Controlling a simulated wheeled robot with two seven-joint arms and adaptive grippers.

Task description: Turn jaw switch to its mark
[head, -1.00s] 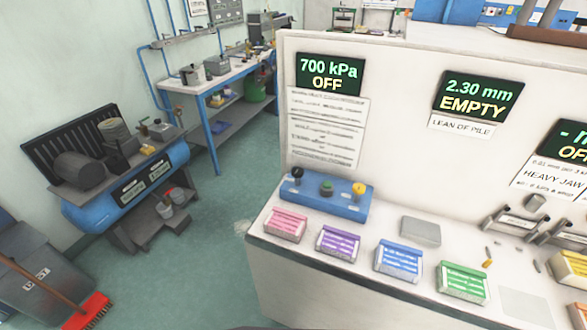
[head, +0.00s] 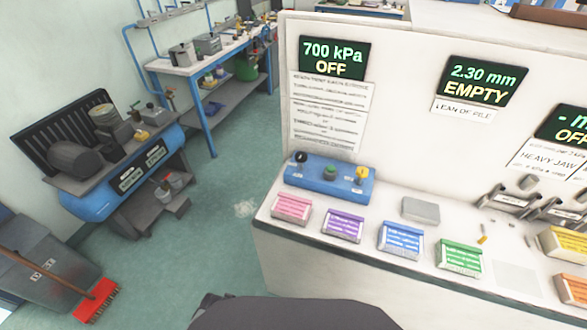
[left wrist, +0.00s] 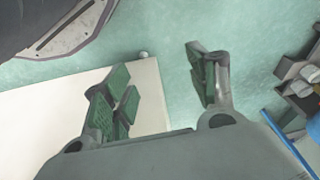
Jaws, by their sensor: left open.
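A blue control box (head: 328,181) sits at the back left of the white bench. I cannot tell which one is the jaw switch, and no mark is readable. A screen (head: 334,58) above the box reads 700 kPa, OFF. In the left wrist view my left gripper (left wrist: 165,88) is open and empty, its green-padded fingers wide apart above the floor and a pale surface. My right gripper is in neither view.
Pink (head: 291,208), purple (head: 343,226), blue (head: 401,240) and green (head: 459,258) labelled blocks line the bench front. Metal jaw fixtures (head: 510,199) stand at the right. A compressor (head: 120,180) and a red broom (head: 97,300) stand on the floor at left.

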